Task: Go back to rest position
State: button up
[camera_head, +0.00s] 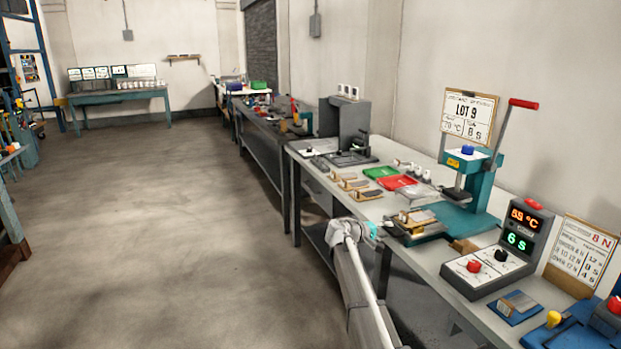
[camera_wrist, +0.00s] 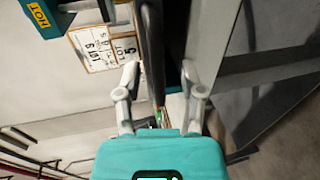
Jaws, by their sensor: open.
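My gripper (camera_wrist: 160,78) is in the wrist view, with its two pale fingers spread apart above a teal body. I see nothing held between the fingers; a dark bar and grey surfaces show behind them. In the head view my pale arm rises from the bottom centre beside the front edge of the workbench (camera_head: 424,247). A small teal part shows at its upper end, but the fingers cannot be made out there.
The bench carries a teal press (camera_head: 474,185) with a red-tipped lever, a control box (camera_head: 497,262), a red tray (camera_head: 397,182) and a green tray (camera_head: 381,171). A LOT 5 card (camera_wrist: 105,47) shows in the wrist view. The floor (camera_head: 160,220) at left is clear.

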jog(key=s+a+f+m+g+y, duration=0.15)
jog(key=s+a+f+y, duration=0.35)
jog(key=s, duration=0.7)
jog(key=s+a+f+m+g+y, duration=0.15)
jog(key=s+a+f+y, duration=0.35)
jog(key=s, duration=0.7)
jog(key=s+a+f+m+g+y, duration=0.15)
jog(key=s+a+f+y, duration=0.35)
jog(key=s, duration=0.7)
notch_tip(320, 180, up, 22)
jog(key=p, duration=2.2)
jog(key=shift+w+d+r+n, duration=0.15)
jog(key=shift+w+r+n, duration=0.05)
jog(key=shift+w+n, duration=0.2)
